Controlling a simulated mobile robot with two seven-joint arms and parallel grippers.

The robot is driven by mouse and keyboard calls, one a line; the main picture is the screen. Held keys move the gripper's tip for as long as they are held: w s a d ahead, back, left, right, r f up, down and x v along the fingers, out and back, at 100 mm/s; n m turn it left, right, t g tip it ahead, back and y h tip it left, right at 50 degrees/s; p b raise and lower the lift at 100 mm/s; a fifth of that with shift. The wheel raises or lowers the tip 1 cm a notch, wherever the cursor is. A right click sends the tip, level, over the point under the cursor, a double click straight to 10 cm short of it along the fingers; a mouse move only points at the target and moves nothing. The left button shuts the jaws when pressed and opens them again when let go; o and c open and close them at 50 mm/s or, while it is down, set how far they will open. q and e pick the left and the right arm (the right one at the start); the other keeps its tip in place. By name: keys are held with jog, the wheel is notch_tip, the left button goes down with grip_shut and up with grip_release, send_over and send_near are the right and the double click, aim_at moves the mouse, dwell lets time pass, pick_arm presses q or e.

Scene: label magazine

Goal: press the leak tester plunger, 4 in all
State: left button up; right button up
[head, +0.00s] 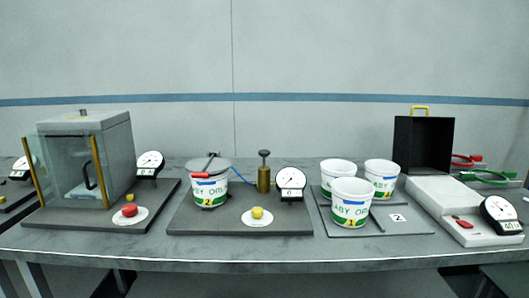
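The leak tester stands on a dark base plate (240,231) in the middle of the bench. Its plunger (264,157) is a dark knob on a short stem above a brass cylinder (263,180), and the stem shows raised. A round dial gauge (291,180) stands right of it, with a small display that seems to read 0. A white tub marked 2 (209,190) sits on the plate, under a grey lid or clamp with a red handle (200,174). A yellow button (257,212) is at the front. Neither of my grippers is in view.
A clear-walled chamber (83,122) with a red button (129,210) stands left. Three white tubs, one at front (351,202), stand on a grey plate (385,230) right of the tester. A black open box (423,145) and a white device with a gauge (500,214) are further right.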

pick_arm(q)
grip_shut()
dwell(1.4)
